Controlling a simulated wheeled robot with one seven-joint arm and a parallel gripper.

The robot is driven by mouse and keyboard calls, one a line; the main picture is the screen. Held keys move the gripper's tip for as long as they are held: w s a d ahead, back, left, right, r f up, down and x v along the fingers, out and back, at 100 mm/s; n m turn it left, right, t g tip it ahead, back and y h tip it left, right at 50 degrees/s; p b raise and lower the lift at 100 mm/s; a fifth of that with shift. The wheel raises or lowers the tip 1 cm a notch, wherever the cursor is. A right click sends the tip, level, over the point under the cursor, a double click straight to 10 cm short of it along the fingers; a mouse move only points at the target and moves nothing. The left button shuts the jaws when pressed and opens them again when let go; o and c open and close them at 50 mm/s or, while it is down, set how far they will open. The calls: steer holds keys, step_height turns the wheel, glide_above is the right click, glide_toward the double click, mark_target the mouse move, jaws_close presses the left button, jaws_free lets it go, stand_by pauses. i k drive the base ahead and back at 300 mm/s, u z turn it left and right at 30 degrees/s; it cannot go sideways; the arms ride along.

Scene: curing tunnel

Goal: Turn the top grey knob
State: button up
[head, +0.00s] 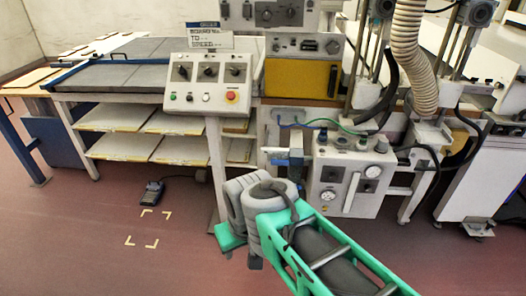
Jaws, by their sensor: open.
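A grey control box (350,203) stands low at centre right. It carries small round fittings along its top, including a greyish one (342,142), and round dials on its front. I cannot tell for sure which of these is the top grey knob. My gripper (242,259) hangs below my grey wrist, left of the box and apart from it. It points down over the floor, and its fingers look spread and empty. My green arm reaches in from the bottom right and covers part of the box's lower left.
A sloped panel (208,84) with dark knobs and a red button stands on a post (217,165). A ribbed hose (411,57) and dark cables hang at the right. Floor at the lower left is mostly clear.

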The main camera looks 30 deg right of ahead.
mark_target(382, 143)
steer(key=z, duration=1.5)
